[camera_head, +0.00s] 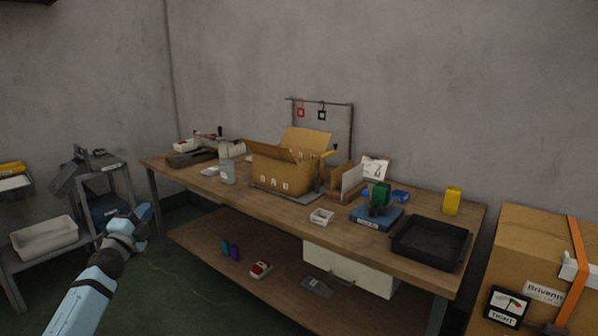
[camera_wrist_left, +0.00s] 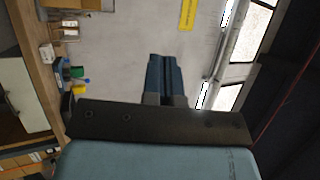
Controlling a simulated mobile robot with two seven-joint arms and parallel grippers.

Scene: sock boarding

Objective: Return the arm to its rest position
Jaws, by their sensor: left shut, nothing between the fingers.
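My left arm comes in at the lower left of the head view, light blue with dark joints. Its gripper (camera_head: 144,213) is left of the workbench, in front of the grey shelf stand, and touches nothing that I can see. In the left wrist view the two blue fingers (camera_wrist_left: 166,78) are together, with nothing between them. My right gripper shows in neither view.
A wooden workbench (camera_head: 285,218) carries an open cardboard box (camera_head: 280,178), a black tray (camera_head: 430,243) and small items. A grey shelf stand (camera_head: 95,160) and a white bin (camera_head: 45,238) are at left. A large strapped carton (camera_head: 540,240) stands at right. Green floor is clear in front.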

